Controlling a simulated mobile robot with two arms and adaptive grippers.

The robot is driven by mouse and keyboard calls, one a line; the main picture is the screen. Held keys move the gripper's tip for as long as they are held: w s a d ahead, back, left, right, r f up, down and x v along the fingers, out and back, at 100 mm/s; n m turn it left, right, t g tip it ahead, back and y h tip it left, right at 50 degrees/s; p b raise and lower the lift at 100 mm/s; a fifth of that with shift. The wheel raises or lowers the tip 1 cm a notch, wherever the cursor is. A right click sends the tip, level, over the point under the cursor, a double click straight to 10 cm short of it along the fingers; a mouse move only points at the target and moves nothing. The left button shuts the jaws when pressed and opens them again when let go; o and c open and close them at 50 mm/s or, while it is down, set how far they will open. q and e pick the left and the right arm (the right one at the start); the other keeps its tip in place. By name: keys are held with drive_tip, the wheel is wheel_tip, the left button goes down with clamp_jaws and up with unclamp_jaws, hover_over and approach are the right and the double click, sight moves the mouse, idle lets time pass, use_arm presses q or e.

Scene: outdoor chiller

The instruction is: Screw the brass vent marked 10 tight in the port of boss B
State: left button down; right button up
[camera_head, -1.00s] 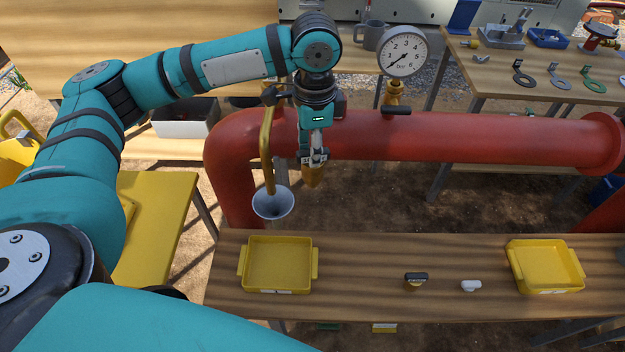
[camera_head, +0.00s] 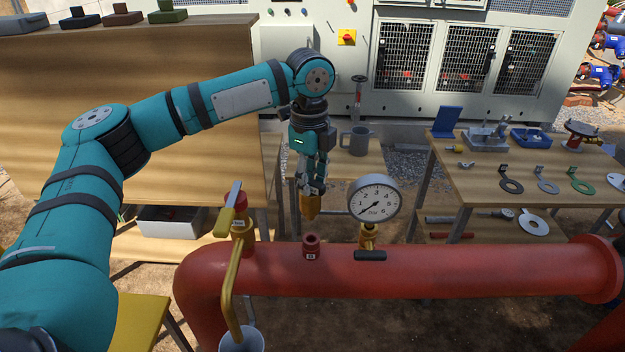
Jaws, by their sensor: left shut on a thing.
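My left gripper (camera_head: 312,184) hangs pointing down, shut on a brass vent (camera_head: 310,207) with a tapered lower end. Its number cannot be read here. The boss (camera_head: 311,245) is a short red stub with an open port on top of the thick red pipe (camera_head: 430,265). It bears a small pale label that looks like B. The vent's tip is above the port in the picture, with a visible gap, so the two are apart. My right gripper is not in view.
A pressure gauge (camera_head: 375,199) on a brass fitting stands close right of the boss. A yellow-handled valve (camera_head: 238,225) with a bent tube stands to the left. A grey mug (camera_head: 357,140) and a table (camera_head: 470,182) with tools are behind.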

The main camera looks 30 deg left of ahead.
sight(311, 204)
use_arm(q)
drive_tip(key=shift+s, duration=0.2)
drive_tip(key=f, duration=0.2)
drive_tip(key=w+f, duration=0.1)
drive_tip(key=f, duration=0.1)
drive_tip(key=shift+w+b, duration=0.1)
drive_tip(key=shift+b, duration=0.2)
drive_tip(key=shift+f, duration=1)
drive_tip(key=shift+s, duration=0.2)
drive_tip(key=shift+f, duration=0.3)
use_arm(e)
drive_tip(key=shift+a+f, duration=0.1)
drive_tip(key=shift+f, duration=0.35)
use_arm(q)
drive_tip(key=shift+f, duration=0.15)
